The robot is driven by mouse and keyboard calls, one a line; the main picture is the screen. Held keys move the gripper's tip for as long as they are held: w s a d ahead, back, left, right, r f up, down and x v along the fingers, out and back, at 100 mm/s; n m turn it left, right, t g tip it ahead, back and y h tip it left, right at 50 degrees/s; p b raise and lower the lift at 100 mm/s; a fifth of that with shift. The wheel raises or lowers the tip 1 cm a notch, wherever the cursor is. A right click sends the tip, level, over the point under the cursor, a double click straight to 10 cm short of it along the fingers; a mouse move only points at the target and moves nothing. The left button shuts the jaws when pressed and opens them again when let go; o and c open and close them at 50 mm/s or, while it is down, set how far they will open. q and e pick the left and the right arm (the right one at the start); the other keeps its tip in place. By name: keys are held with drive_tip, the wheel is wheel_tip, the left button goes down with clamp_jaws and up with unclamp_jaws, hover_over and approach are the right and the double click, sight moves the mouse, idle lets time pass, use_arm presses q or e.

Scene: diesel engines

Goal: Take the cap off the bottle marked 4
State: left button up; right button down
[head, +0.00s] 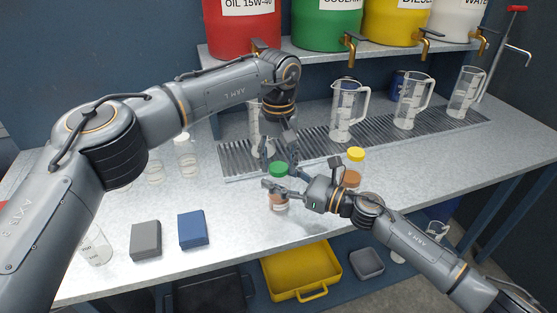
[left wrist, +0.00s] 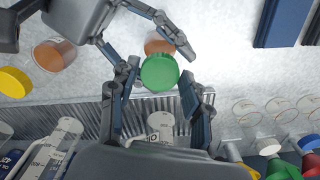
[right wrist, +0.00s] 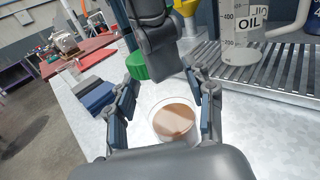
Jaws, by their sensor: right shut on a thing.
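The green cap (head: 279,170) lies between the fingertips of my left gripper (left wrist: 160,80), which reaches down from above. In the left wrist view the pads are very close to the cap's sides; whether they press on it is unclear. The bottle with brown contents (head: 280,204) is below the cap, and my right gripper (head: 275,186) is shut on it from the right. Its round body shows between the right fingers in the right wrist view (right wrist: 175,124). No number 4 is readable.
A grey block (head: 146,240) and a blue block (head: 193,230) lie at the front left. Measuring jugs (head: 348,110) stand on the drain grating behind. A yellow tray (head: 300,272) is below the bench.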

use_arm(q)
drive_tip(key=c, duration=0.4)
drive_tip(key=shift+c, duration=0.3)
